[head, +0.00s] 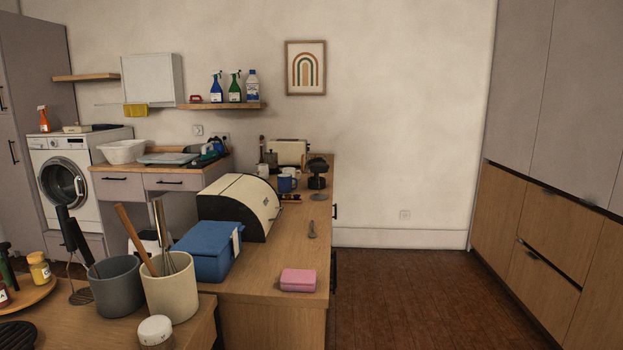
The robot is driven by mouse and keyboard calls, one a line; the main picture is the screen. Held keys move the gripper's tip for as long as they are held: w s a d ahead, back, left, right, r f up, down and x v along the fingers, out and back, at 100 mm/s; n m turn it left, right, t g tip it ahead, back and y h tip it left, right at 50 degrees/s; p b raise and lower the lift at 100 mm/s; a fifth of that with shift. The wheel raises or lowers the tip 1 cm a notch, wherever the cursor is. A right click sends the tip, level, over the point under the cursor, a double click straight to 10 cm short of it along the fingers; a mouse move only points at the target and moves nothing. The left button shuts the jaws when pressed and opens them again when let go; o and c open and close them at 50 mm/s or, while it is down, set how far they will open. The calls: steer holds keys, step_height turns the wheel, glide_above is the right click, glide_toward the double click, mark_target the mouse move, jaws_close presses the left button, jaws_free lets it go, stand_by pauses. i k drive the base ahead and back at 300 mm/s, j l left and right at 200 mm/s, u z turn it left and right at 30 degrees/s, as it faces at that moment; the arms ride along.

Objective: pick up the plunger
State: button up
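I cannot make out a plunger for certain in the head view. A dark upright item (318,174) stands near the far end of the wooden counter (262,284); it is too small to identify.
Utensil pots (171,289) are in front. A washing machine (65,185) is at left. Brown floor (420,300) is clear between counter and right cabinets (545,255).

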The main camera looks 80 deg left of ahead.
mark_target(318, 169)
steer(key=u, duration=2.5)
steer(key=z, duration=0.65)
steer(key=i+z, duration=0.1)
steer(key=i, duration=3)
steer(key=i+u, duration=0.1)
steer(key=i, duration=0.35)
steer(key=i+l+u, duration=0.1)
steer(key=i, duration=0.4)
steer(key=i+l+u, duration=0.15)
steer(key=i, duration=0.3)
steer(key=u, duration=2.1)
steer(key=l, duration=0.1)
